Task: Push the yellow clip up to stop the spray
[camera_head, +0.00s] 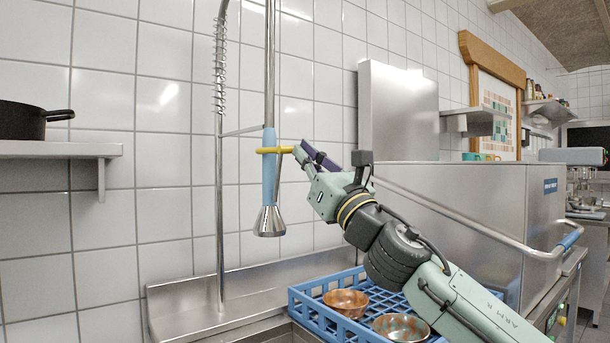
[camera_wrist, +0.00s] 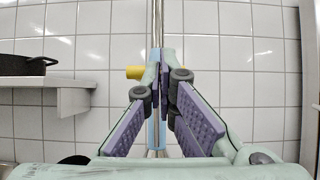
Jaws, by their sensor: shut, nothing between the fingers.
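The yellow clip (camera_head: 274,150) crosses the blue handle (camera_head: 269,178) of the hanging spray head (camera_head: 269,221) in the head view. It looks roughly level there. In the wrist view the yellow clip (camera_wrist: 135,72) shows to the left of the fingers; its middle is hidden behind them. My gripper (camera_head: 301,150) is shut and empty, with its tips at the right end of the clip. Whether they touch it I cannot tell. In the wrist view my gripper (camera_wrist: 160,66) covers much of the blue handle. No water shows at the nozzle.
A blue rack (camera_head: 309,310) with two metal bowls (camera_head: 346,302) stands below my arm. A steel hose pipe (camera_head: 220,200) stands left of the spray head. A shelf with a black pot (camera_head: 25,122) is at the left. A steel machine (camera_head: 470,195) is at the right.

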